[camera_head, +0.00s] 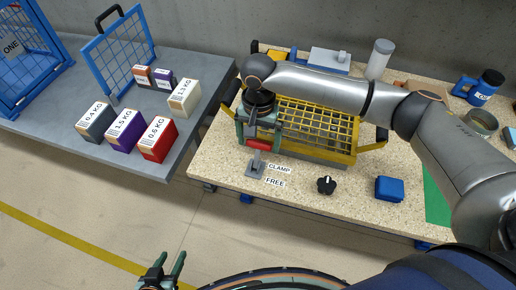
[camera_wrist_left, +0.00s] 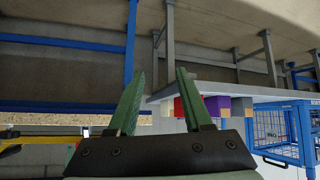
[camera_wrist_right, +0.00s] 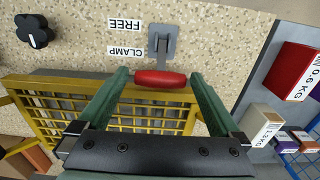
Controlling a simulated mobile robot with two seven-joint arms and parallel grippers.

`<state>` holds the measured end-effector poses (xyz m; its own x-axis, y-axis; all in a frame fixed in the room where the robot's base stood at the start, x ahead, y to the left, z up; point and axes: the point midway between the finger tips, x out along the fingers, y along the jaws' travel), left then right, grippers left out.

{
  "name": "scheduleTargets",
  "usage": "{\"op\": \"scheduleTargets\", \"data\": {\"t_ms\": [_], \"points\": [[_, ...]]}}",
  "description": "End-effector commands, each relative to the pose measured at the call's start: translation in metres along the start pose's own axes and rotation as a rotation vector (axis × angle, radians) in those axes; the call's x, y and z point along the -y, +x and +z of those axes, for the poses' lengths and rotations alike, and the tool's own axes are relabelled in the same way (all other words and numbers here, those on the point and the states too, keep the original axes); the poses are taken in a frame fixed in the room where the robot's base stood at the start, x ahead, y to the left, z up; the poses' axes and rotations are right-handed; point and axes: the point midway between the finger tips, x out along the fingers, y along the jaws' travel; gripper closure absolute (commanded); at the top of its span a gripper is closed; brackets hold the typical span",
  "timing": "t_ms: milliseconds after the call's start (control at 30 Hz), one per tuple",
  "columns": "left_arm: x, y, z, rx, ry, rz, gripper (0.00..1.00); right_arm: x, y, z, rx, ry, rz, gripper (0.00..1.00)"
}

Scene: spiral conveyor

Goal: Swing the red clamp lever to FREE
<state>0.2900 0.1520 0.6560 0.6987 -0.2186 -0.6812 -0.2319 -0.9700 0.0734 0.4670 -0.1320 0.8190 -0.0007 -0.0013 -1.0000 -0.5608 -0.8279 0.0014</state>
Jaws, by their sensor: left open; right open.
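The red clamp lever (camera_head: 258,144) stands at the front left of the speckled workbench. Its grey base (camera_head: 255,169) sits beside the CLAMP label (camera_head: 279,168) and the FREE label (camera_head: 275,182). In the right wrist view the red handle (camera_wrist_right: 160,79) lies between the fingertips, nearer the CLAMP label (camera_wrist_right: 125,51) than the FREE label (camera_wrist_right: 125,25). My right gripper (camera_head: 259,137) is open above and around the handle; contact cannot be told. My left gripper (camera_head: 164,270) is open and empty, low in front of the benches; its fingers show in its wrist view (camera_wrist_left: 160,95).
A yellow wire basket (camera_head: 318,122) stands behind the lever under my right arm. A black knob (camera_head: 326,185) and a blue block (camera_head: 389,189) lie to the right. Several weight boxes (camera_head: 125,131) stand on the grey table (camera_head: 175,70) at left. Floor lies clear between.

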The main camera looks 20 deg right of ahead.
Motion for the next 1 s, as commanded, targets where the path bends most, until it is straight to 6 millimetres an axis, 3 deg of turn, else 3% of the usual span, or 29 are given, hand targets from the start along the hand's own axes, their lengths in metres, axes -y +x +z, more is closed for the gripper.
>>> {"op": "scheduleTargets", "data": {"t_ms": [200,600,1000], "points": [[-0.002,0.004,-0.003,-0.004,0.002,0.007,0.50,0.000,0.029,0.001,0.000,-0.001,0.000,0.00],[-0.003,0.005,-0.013,-0.024,0.006,0.009,0.50,0.001,0.035,0.001,0.000,-0.002,-0.001,0.01],[-0.003,0.006,-0.006,-0.012,0.006,0.010,0.50,0.000,0.034,0.001,0.000,-0.002,-0.001,0.46]]}}
